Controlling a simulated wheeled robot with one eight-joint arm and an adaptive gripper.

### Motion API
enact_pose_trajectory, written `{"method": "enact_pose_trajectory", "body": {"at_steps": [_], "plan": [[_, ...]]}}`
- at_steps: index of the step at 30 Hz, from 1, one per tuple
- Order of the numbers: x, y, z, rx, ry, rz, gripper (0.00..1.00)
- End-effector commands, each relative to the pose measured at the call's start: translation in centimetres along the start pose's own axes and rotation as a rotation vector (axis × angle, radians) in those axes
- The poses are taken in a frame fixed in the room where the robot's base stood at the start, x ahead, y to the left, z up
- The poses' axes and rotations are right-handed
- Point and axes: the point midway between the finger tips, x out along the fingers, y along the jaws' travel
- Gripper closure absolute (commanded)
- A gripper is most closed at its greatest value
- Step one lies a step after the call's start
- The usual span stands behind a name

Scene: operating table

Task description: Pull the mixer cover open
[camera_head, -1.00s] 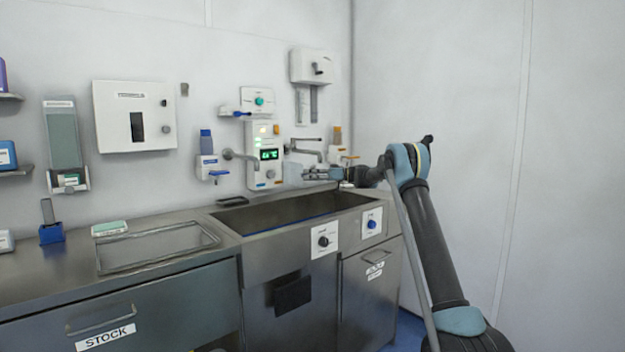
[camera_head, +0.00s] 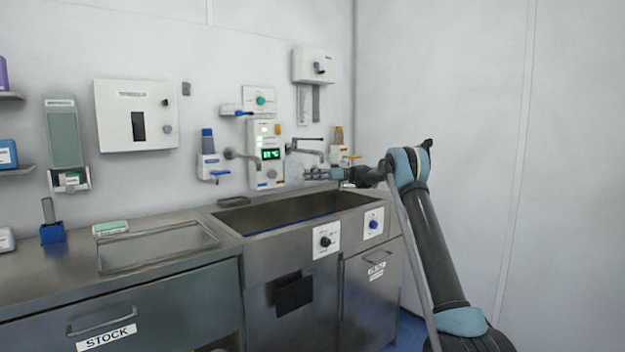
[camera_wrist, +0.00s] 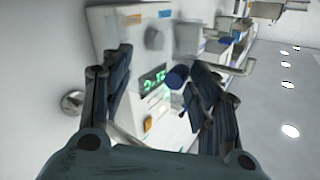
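The mixer unit is a white wall panel (camera_head: 264,176) with a green lit display, above the back edge of the sink. It also fills the middle of the wrist view (camera_wrist: 128,36), with the display between my fingers. I cannot clearly make out a separate cover or how far it stands open. My gripper (camera_head: 310,174) is just right of the panel, in front of the wall taps. In the wrist view its two dark fingers (camera_wrist: 165,98) are well apart, with nothing visibly held between them. Contact with the unit cannot be told.
The steel sink (camera_head: 262,231) lies below my gripper. Metal taps (camera_head: 308,151) stick out of the wall close to it. A soap dispenser (camera_head: 208,166) hangs left of the panel and another dispenser (camera_head: 338,153) right. The right wall is bare.

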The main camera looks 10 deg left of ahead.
Motion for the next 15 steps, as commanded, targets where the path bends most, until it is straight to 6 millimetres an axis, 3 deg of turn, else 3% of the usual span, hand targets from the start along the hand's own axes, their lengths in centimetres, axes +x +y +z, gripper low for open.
{"method": "enact_pose_trajectory", "body": {"at_steps": [9,15], "plan": [[0.1,-0.1,-0.6,0.003,0.009,0.002,0.62],[-2.1,0.0,-0.4,0.002,0.007,0.003,0.62]]}}
